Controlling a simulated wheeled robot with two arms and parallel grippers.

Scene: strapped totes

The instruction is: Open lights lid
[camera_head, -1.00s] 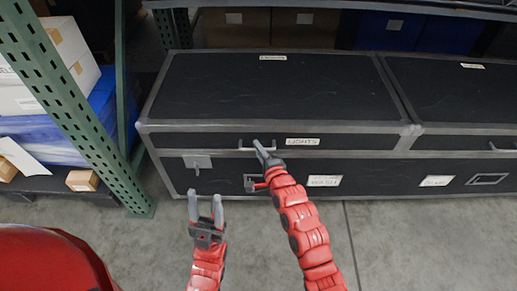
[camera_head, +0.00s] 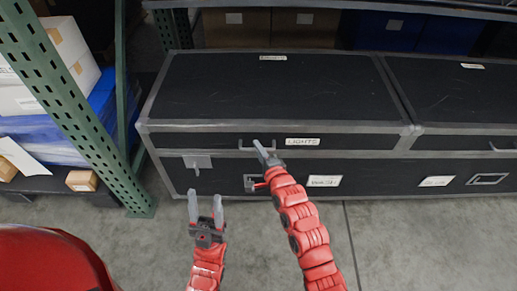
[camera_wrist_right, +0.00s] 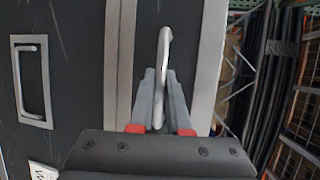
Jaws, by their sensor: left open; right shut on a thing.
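The black case labelled LIGHTS has grey metal edges, and its lid (camera_head: 270,88) lies flat and closed in the head view. A light handle (camera_head: 246,145) sits on the lid's front, left of the LIGHTS label (camera_head: 303,142). My right gripper (camera_head: 262,149) is shut on this handle. In the right wrist view the handle (camera_wrist_right: 164,50) stands between the fingers of my right gripper (camera_wrist_right: 160,100). My left gripper (camera_head: 206,205) is open and empty, in front of the case's lower left part and apart from it.
A second black case (camera_head: 455,90) adjoins on the right. A metal latch plate (camera_head: 197,162) and a recessed handle (camera_head: 252,183) are on the lower front. A green rack post (camera_head: 75,105) stands at the left, with boxes behind. A shelf overhangs the back. The floor (camera_head: 400,240) in front is clear.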

